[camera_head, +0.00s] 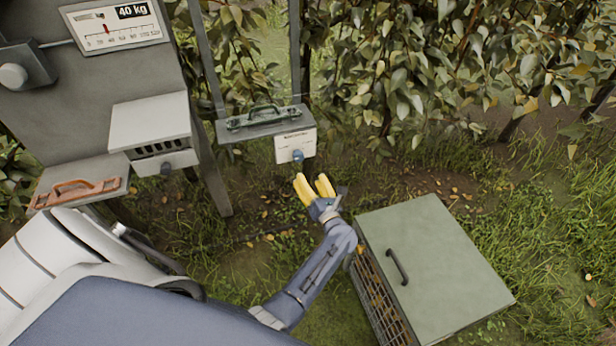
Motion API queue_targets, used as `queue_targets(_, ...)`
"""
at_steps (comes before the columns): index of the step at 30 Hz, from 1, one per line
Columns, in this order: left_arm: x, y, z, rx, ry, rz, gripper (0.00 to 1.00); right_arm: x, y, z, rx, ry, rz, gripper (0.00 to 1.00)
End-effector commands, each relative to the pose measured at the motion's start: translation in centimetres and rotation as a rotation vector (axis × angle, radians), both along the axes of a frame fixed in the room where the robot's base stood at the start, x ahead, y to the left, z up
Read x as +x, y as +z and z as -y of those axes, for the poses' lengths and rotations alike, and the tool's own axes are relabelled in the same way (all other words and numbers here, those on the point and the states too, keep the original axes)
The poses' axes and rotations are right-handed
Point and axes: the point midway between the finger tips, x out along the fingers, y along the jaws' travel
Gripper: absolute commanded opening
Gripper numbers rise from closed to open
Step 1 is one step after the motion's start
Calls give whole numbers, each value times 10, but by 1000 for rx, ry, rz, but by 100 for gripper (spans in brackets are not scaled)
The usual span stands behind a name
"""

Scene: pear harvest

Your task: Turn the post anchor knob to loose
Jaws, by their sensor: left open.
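A small blue knob (298,156) sits low on the front of a white-labelled panel (294,145). This panel hangs on the grey post between the scale and the hedge. The print on the label is too small to read, so I cannot tell the knob's setting. My left gripper (311,180) has yellow fingers and is open and empty. Its fingertips are just below the knob in the picture and look apart from it. My right gripper is not in view.
A scale (115,24) marked 40 kg stands at the upper left, with a grey box (150,122) and an orange handle (78,188) below. A green-lidded crate (440,262) stands on the grass at right. A leafy hedge (420,70) fills the back.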

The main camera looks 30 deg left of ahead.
Motion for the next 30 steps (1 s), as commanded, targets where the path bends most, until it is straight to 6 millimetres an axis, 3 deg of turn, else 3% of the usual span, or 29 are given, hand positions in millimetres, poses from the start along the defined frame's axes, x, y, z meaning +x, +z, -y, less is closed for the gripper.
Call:
queue_targets(10, -1, -1, 1, 0, 0, -1, 59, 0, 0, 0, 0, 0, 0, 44)
queue_targets(15, -14, -3, 8, 19, -51, 8, 59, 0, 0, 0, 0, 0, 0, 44)
queue_targets(24, -40, 12, 42, -217, -107, 213, 59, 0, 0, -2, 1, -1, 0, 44)
queue_targets(30, -35, 10, 31, -282, -79, 257, 59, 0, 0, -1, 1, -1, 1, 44)
